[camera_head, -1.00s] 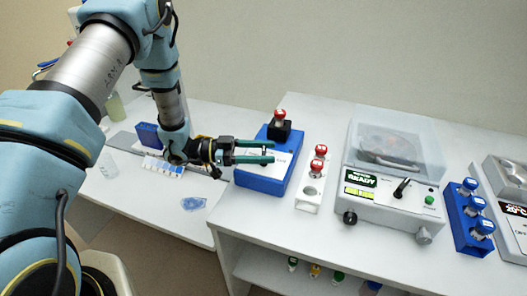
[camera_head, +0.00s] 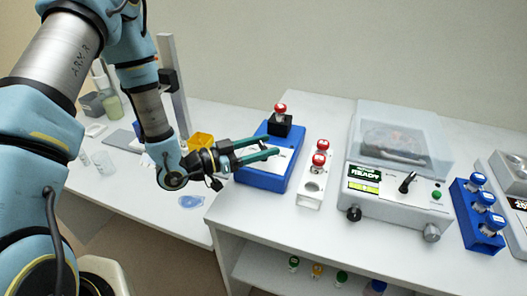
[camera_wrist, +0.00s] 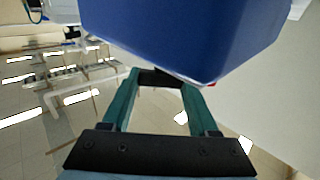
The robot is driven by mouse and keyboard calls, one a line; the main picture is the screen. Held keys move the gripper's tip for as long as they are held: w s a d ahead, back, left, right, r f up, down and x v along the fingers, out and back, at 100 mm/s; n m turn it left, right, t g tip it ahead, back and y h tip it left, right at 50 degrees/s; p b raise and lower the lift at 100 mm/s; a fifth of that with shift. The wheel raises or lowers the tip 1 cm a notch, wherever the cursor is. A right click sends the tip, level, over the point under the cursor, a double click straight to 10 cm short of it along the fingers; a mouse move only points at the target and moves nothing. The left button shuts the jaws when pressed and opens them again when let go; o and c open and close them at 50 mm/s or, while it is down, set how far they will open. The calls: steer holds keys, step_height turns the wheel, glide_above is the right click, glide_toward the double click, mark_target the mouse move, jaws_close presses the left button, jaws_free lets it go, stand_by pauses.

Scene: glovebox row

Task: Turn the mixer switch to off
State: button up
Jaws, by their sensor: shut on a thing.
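The mixer is a blue box (camera_head: 262,181) with a pale top panel and a black holder (camera_head: 286,125) carrying a red-capped tube (camera_head: 280,109). It stands near the left end of the right bench. My gripper (camera_head: 268,146), with teal fingers, reaches over the panel from the left. A small dark part, apparently the switch (camera_head: 263,147), lies between the fingertips, and the jaws are shut on it. In the wrist view, the blue body fills the top and a dark piece (camera_wrist: 160,77) spans the fingertips. The switch position cannot be read.
A white rack (camera_head: 310,190) with red-capped tubes stands close right of the mixer. A clear-lidded machine (camera_head: 385,205) and a blue tube rack (camera_head: 463,212) are further right. A yellow box (camera_head: 201,143) and a blue patch (camera_head: 191,202) are on the left bench.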

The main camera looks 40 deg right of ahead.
mark_target(261, 148)
steer(key=shift+n+t+b, duration=0.85)
steer(key=shift+n+t, duration=0.15)
steer(key=shift+t, duration=0.8)
steer(key=o, duration=1.4)
steer(key=a+b, duration=0.1)
steer(key=a, duration=0.2)
steer(key=a+b, duration=0.2)
steer(key=a, duration=0.1)
steer(key=shift+w+f, duration=0.15)
steer(key=shift+f, duration=0.05)
steer(key=shift+a+r+p, duration=0.2)
steer(key=shift+a+p, duration=1.65)
steer(key=shift+a, duration=0.6)
